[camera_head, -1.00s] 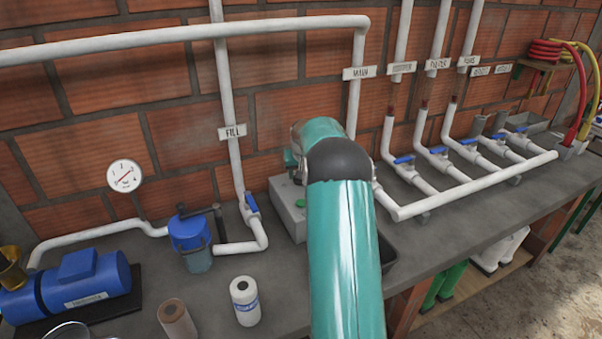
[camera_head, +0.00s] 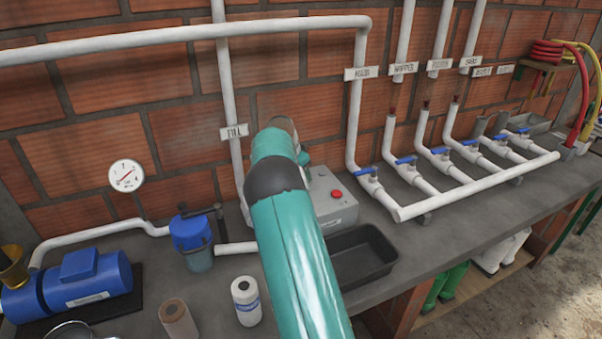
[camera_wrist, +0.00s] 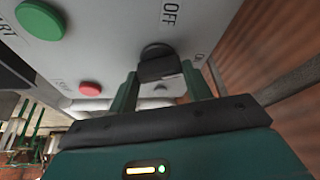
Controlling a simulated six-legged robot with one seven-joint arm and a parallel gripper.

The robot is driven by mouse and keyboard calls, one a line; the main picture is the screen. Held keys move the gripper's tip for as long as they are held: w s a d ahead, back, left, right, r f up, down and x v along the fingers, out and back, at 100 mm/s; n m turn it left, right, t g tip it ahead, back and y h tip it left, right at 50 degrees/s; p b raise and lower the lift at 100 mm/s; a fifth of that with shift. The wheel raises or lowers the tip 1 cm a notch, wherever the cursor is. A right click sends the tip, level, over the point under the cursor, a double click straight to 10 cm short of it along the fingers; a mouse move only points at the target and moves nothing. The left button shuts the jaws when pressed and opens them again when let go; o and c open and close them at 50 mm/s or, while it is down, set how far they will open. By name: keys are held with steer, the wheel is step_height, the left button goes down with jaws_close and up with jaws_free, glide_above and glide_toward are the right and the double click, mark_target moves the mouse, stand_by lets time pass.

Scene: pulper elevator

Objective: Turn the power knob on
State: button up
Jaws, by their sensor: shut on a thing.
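The grey control box (camera_head: 342,212) stands on the bench against the wall, partly hidden by my arm in the head view. In the wrist view its pale face (camera_wrist: 112,42) fills the top. The black power knob (camera_wrist: 156,60) sits on that face, below the word OFF (camera_wrist: 169,12). My gripper (camera_wrist: 160,76) has a finger on each side of the knob and is shut on it. The knob's pointer direction cannot be made out. In the head view my gripper is hidden behind my teal arm.
A green button (camera_wrist: 40,18) and a red button (camera_wrist: 90,88) sit beside the knob; the red one shows in the head view (camera_head: 336,194). A black tray (camera_head: 362,258) lies before the box. White pipes with blue valves (camera_head: 405,160) run right. A blue pump (camera_head: 85,280) stands left.

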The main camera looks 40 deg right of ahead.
steer(key=shift+w+m+g, duration=0.15)
steer(key=shift+m+g, duration=0.55)
steer(key=shift+m, duration=1.2)
steer(key=o, duration=1)
steer(key=v, duration=1.3)
steer(key=shift+w+r, duration=0.1)
steer(key=shift+r, duration=0.3)
